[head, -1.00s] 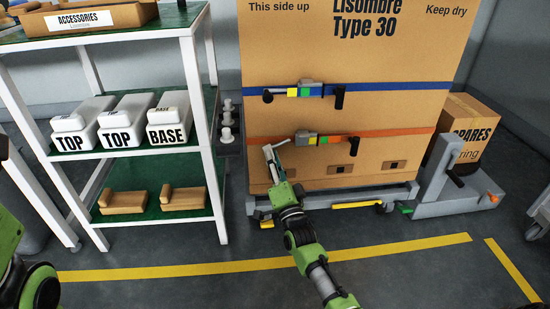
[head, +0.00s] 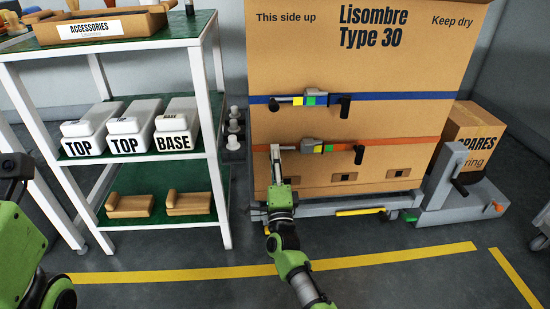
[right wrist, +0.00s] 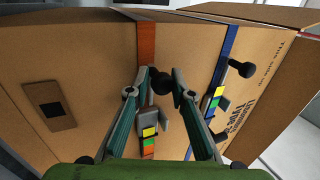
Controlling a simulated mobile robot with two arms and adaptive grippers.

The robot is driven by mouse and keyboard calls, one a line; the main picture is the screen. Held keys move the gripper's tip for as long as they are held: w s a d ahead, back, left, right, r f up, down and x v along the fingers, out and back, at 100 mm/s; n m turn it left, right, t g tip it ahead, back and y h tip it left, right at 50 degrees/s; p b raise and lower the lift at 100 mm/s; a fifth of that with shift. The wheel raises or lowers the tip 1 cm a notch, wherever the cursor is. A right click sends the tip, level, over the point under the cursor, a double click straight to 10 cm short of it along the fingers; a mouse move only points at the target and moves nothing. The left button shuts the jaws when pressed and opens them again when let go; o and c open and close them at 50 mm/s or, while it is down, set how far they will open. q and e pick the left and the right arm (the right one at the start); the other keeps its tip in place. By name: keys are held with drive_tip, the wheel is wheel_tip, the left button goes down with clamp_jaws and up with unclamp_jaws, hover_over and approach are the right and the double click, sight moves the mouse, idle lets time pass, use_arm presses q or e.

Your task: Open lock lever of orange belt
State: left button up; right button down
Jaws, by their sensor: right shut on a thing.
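The orange belt (head: 400,142) runs across the lower front of the big cardboard box. Its grey buckle (head: 309,146) has yellow and green patches. My right gripper (head: 275,150) is upright at the buckle's left end and hides the lever's end there. In the right wrist view, the lever's black ball knob (right wrist: 159,82) sits between the fingertips of my right gripper (right wrist: 162,75), which is shut on it. The orange belt (right wrist: 147,45) and buckle patches (right wrist: 149,132) also show there. Of my left arm only green and dark parts show at the left edge.
A blue belt (head: 400,96) with a similar buckle and knob (head: 273,104) runs above. A white shelf rack (head: 222,170) is at the left, a spares box (head: 473,135) at the right.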

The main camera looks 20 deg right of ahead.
drive_tip(key=shift+d+r, duration=0.1)
drive_tip(key=shift+r, duration=0.35)
drive_tip(key=c, duration=1.8)
unclamp_jaws()
drive_tip(key=shift+w, duration=0.1)
drive_tip(key=shift+c, duration=0.2)
drive_tip(key=shift+f, duration=0.15)
drive_tip(key=shift+f, duration=0.1)
drive_tip(key=shift+s+f, duration=0.15)
drive_tip(key=shift+s, duration=0.15)
drive_tip(key=v, duration=1.1)
drive_tip(key=shift+s+a, duration=0.15)
drive_tip(key=shift+a, duration=0.1)
